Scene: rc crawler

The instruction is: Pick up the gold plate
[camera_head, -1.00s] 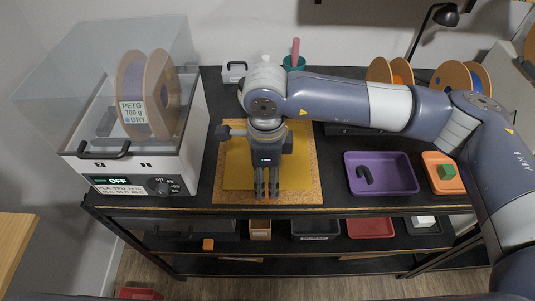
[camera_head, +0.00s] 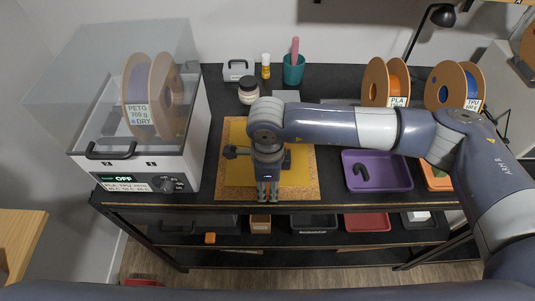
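The gold plate (camera_head: 297,177) lies flat on a cork mat (camera_head: 308,194) on the black worktop. My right arm comes in from the right and hides the middle and back of the plate. My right gripper (camera_head: 267,196) points down over the plate's front edge, near the front of the mat. Its two fingers look close together, and whether they are open, shut or touching the plate cannot be told. A dark part with a knob (camera_head: 232,152) shows beside the gripper's wrist, over the plate's left side. My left gripper is not in view.
A filament dryer (camera_head: 135,165) stands left of the mat. A purple tray (camera_head: 378,184) with a black hook-shaped piece stands to the right. A jar (camera_head: 249,91), a teal cup (camera_head: 293,70) and filament spools (camera_head: 386,82) stand behind. A lower shelf holds several bins.

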